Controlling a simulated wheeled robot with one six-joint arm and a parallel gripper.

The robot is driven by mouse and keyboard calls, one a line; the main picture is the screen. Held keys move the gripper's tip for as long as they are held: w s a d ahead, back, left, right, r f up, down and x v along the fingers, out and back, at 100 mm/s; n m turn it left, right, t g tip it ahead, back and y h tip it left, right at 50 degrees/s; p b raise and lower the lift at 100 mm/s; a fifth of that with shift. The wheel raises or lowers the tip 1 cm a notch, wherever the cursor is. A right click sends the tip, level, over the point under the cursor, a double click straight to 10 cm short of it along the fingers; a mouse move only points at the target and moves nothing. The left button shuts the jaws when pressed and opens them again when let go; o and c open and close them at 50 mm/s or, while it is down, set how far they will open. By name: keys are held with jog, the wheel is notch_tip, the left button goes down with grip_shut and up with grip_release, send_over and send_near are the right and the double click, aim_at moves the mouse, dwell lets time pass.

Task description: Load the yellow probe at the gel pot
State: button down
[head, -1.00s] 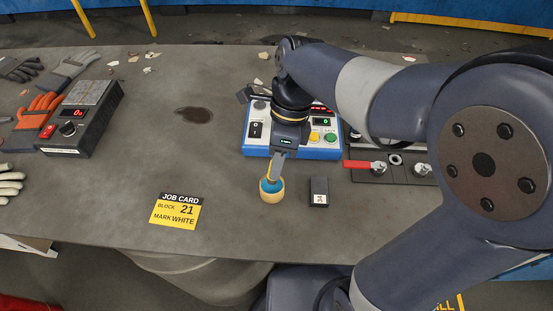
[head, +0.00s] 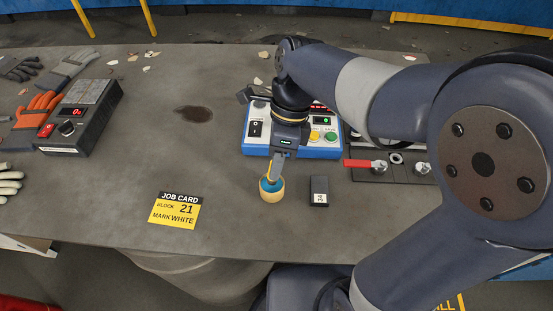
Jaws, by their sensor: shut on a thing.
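The gel pot (head: 272,194) is a small tan round pot with blue gel in its top, standing on the table in the middle of the head view. The yellow probe (head: 273,170) points down at the pot, and its lower end is at the blue gel. My gripper (head: 278,160) is shut on the probe, just above and behind the pot. The fingers partly cover the probe. I cannot tell how deep the tip sits in the gel.
A small dark block (head: 319,190) stands close right of the pot. A blue and white control box (head: 256,141) is behind my gripper. A red-handled fixture (head: 372,165) is at right. A job card (head: 174,210), a grey meter box (head: 80,118) and gloves (head: 40,105) lie left. The table's left middle is clear.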

jog(key=shift+f, duration=0.5)
jog(key=shift+s+f, duration=0.1)
dwell(2.1)
notch_tip(320, 180, up, 7)
jog(key=p, duration=0.8)
jog(key=shift+r, duration=0.2)
